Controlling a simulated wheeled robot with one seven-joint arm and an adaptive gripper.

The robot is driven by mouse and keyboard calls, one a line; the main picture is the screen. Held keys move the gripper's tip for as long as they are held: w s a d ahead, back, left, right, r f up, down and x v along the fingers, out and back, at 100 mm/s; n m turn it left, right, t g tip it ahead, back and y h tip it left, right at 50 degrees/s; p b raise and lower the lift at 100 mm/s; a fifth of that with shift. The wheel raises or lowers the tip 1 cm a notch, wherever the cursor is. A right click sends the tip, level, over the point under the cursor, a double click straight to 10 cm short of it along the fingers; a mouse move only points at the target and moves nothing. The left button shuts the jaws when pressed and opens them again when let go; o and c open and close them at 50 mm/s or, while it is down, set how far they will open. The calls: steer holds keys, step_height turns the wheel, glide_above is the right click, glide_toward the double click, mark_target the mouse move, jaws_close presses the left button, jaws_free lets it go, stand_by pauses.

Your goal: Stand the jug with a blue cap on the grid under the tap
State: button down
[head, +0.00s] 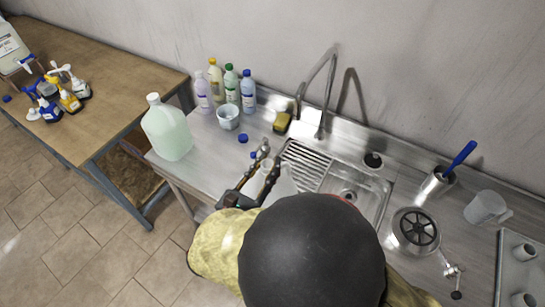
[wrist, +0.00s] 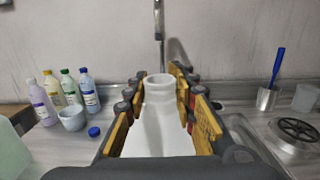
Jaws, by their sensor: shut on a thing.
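My gripper (head: 262,173) is shut on a white jug, which shows between the yellow finger pads in the wrist view (wrist: 158,120). The jug looks upright, with its white neck up and no blue cap visible on it. In the head view my arm hides most of this jug, and I cannot tell whether its base touches the counter. The ribbed grid (head: 306,166) lies just right of my gripper, beside the sink basin (head: 350,200). The tap (head: 318,95) rises behind the grid and also shows in the wrist view (wrist: 159,22). A blue cap (head: 243,138) lies on the counter.
A large jug of pale green liquid (head: 167,132) stands at the counter's left end. Several small bottles (head: 230,87), a white cup (head: 228,117) and a yellow sponge (head: 282,122) stand behind my gripper.

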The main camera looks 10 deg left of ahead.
steer(key=w+d+f+b, duration=0.2)
steer(key=w, duration=0.5)
steer(key=w+d+f+b, duration=0.1)
steer(key=w+d+b, duration=0.1)
steer(key=w, duration=0.6)
steer(key=shift+w+d+f+b, duration=0.3)
steer(key=shift+d+f+b, duration=0.1)
steer(key=shift+d, duration=0.25)
stand_by(0.3)
steer(key=shift+s, duration=0.1)
steer(key=shift+f+b, duration=0.3)
steer(key=shift+f, duration=0.3)
stand_by(0.9)
steer(key=c, duration=1.4)
jaws_free()
steer(key=shift+s, duration=0.1)
